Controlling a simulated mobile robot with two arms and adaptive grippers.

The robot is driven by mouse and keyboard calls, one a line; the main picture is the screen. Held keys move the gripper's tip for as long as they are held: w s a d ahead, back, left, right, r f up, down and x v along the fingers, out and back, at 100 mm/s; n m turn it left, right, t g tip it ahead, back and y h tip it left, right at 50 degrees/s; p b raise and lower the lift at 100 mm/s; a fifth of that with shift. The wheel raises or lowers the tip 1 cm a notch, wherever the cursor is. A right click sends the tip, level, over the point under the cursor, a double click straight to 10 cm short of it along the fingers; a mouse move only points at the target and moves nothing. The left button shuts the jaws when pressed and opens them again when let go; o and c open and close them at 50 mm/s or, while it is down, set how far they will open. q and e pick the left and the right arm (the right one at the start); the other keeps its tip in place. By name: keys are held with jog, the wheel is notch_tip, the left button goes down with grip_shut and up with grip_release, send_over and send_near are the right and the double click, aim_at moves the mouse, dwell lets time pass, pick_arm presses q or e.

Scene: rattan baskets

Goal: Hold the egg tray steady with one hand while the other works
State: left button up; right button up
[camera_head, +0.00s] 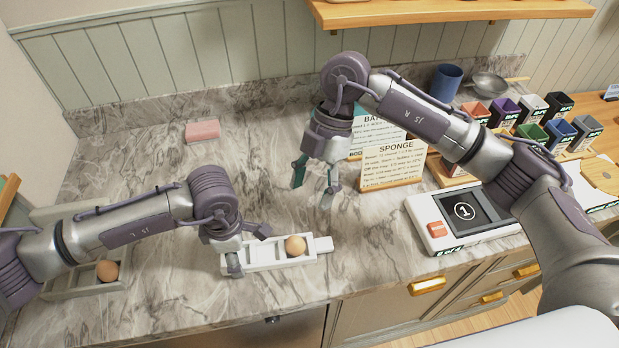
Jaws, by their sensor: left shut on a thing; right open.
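The pale egg tray (322,244) lies on the marble counter, front centre, with one brown egg (295,245) in a compartment toward its right end. My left gripper (248,249) is shut on the tray's left part, with one finger at the near side and the other at the far side. My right gripper (313,188) is open and empty, fingers pointing down, above the counter behind the tray. Another brown egg (107,270) sits in a pale holder (88,292) at the left, partly hidden behind my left arm.
A pink sponge (203,131) lies at the back left. Text cards (392,165) stand behind my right gripper. A device with a screen marked 1 (464,211) is at the right, with several coloured boxes (503,111), a blue cup (446,82) and a metal bowl (489,85) behind.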

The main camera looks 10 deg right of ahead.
pick_arm(q)
jog(key=o, duration=1.2)
jog(key=shift+r, duration=0.1)
